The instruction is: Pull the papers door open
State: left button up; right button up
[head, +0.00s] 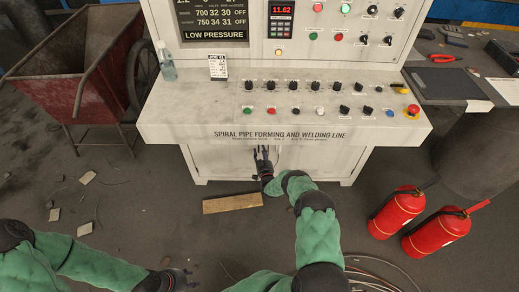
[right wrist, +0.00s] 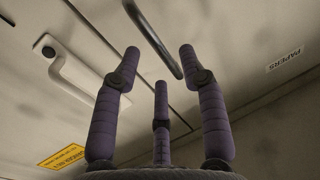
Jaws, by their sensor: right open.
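The papers door (right wrist: 250,40) is a pale panel with an upside-down "PAPERS" label (right wrist: 285,60) in the right wrist view. A dark metal bar handle (right wrist: 155,40) runs along it, beside a door seam. My right gripper (right wrist: 160,65) is open in front of the panel, its fingers spread to either side of the bar's end; I see no clear contact. In the head view my right gripper (head: 263,158) is at the cabinet front under the console, hiding the handle. My left gripper (head: 178,281) is low at the bottom left, away from the cabinet; its fingers are too dark to read.
Another panel in the right wrist view has a white handle (right wrist: 75,72) and a yellow label (right wrist: 62,157). A wooden plank (head: 232,203) lies before the cabinet. Fire extinguishers (head: 398,210) stand at right, a red cart (head: 75,65) at left. Cables (head: 375,272) lie in front.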

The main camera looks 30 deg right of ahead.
jog(key=b+x, duration=0.1)
jog(key=x, duration=0.3)
grip_shut()
